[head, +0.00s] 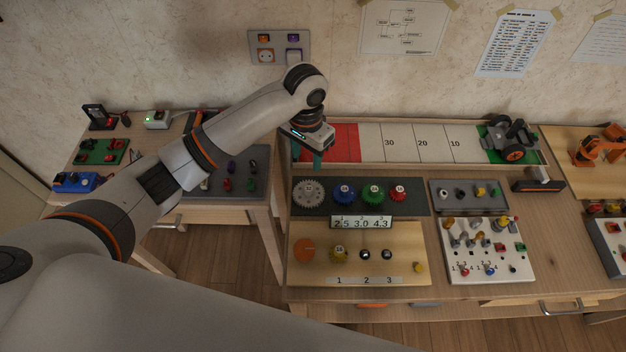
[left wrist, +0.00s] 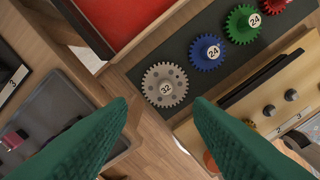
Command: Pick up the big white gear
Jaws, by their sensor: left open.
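The big white gear (head: 308,194) looks pale grey and lies at the left end of a dark mat (head: 421,208), left of a blue gear (head: 344,193), a green gear (head: 374,194) and a red gear (head: 398,191). In the left wrist view the white gear (left wrist: 165,85), marked 32, lies beyond and between my fingertips, apart from them. My left gripper (head: 309,158) is above the table, just behind the gear in the head view. Its green fingers (left wrist: 160,104) are spread with nothing between them. My right gripper is not in view.
A number display (head: 361,223) stands in front of the mat. A wooden board (head: 330,270) with an orange disc (head: 304,250) and a yellow gear (head: 339,254) lies nearer. A red-and-white numbered track (head: 372,143) runs behind. A gap separates this table from the left one.

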